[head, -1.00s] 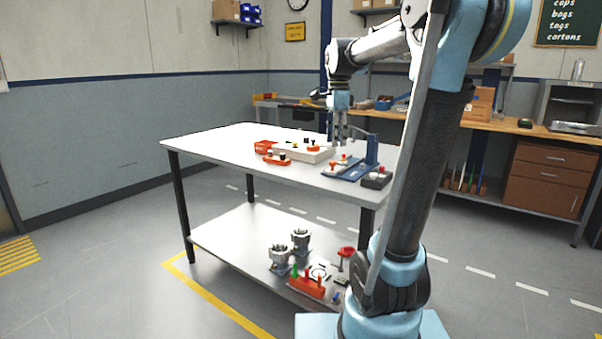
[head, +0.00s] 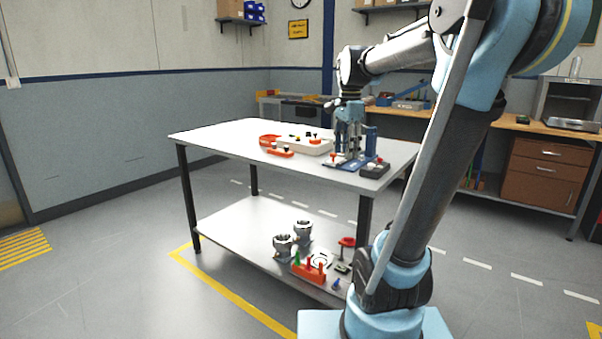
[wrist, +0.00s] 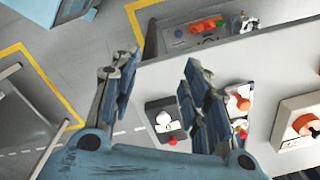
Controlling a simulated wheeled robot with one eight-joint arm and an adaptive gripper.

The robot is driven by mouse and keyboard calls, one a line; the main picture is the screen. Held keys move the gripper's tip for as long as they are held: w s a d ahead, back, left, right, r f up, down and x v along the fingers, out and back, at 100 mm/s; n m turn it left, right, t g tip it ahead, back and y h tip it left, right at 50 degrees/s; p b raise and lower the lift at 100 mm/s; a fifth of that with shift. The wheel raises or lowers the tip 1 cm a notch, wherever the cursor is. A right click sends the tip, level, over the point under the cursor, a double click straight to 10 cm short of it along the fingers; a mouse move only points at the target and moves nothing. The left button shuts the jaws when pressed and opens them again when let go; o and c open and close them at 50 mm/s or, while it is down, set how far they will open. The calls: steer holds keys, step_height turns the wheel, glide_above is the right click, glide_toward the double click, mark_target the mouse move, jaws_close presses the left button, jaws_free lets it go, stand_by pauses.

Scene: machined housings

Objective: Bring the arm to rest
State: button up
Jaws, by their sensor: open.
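My arm reaches out over the white work table (head: 225,140). My gripper (head: 350,158) points down near the blue fixture (head: 371,143) at the table's right end, overlapping it in the head view. In the wrist view my gripper (wrist: 160,68) is open, its two fingers wide apart with nothing between them. A dark box (head: 374,170) with a white and a red knob stands beside the fixture; the box also shows in the wrist view (wrist: 157,108). I cannot tell the exact gap between the fingers and the fixture.
A white tray (head: 318,151) and an orange holder (head: 279,153) are on the table. The lower shelf (head: 235,233) holds grey housings (head: 283,246) and an orange pin block (head: 309,272). A wooden bench (head: 520,125) stands behind. The table's left part is clear.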

steer(key=s+d+f+n+t, duration=0.1)
steer(key=s+d+f+n, duration=0.1)
steer(key=s+f+n, duration=0.4)
steer(key=s+d+f+n, duration=0.2)
steer(key=s+f+n, duration=0.5)
steer(key=s+f, duration=0.8)
steer(key=shift+d+f+t, duration=0.2)
steer(key=shift+f+t, duration=0.2)
steer(key=shift+f, duration=0.55)
steer(key=shift+w+f, duration=0.2)
steer(key=shift+w, duration=0.25)
